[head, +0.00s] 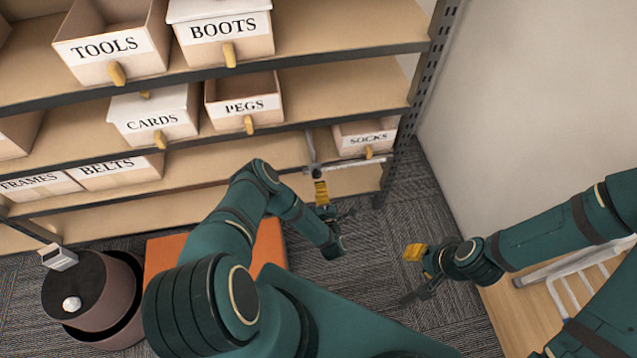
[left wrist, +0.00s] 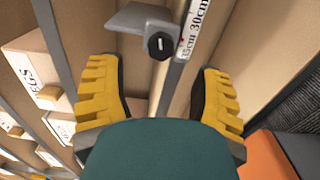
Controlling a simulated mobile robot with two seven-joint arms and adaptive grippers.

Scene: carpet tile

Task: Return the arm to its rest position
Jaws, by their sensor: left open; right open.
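My left arm bends over toward the shelf, and its left gripper (head: 326,200) is in front of the lower shelf, near the SOCKS bin. In the left wrist view its two yellow fingers (left wrist: 160,80) are spread apart with nothing gripped. A grey measuring tool (head: 314,150) with a ruled bar and a sliding jaw is just beyond the fingers. In the left wrist view the tool (left wrist: 158,46) shows a dark knob and centimetre marks. My right gripper (head: 420,275) is open and empty above the carpet, on the right.
The shelf holds labelled bins, including TOOLS (head: 110,52), PEGS (head: 240,105) and SOCKS (head: 366,137). An orange block (head: 268,245) and a dark round bin (head: 95,300) stand on the floor to the left. A pale wall (head: 520,110) rises at right. Carpet between the grippers is clear.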

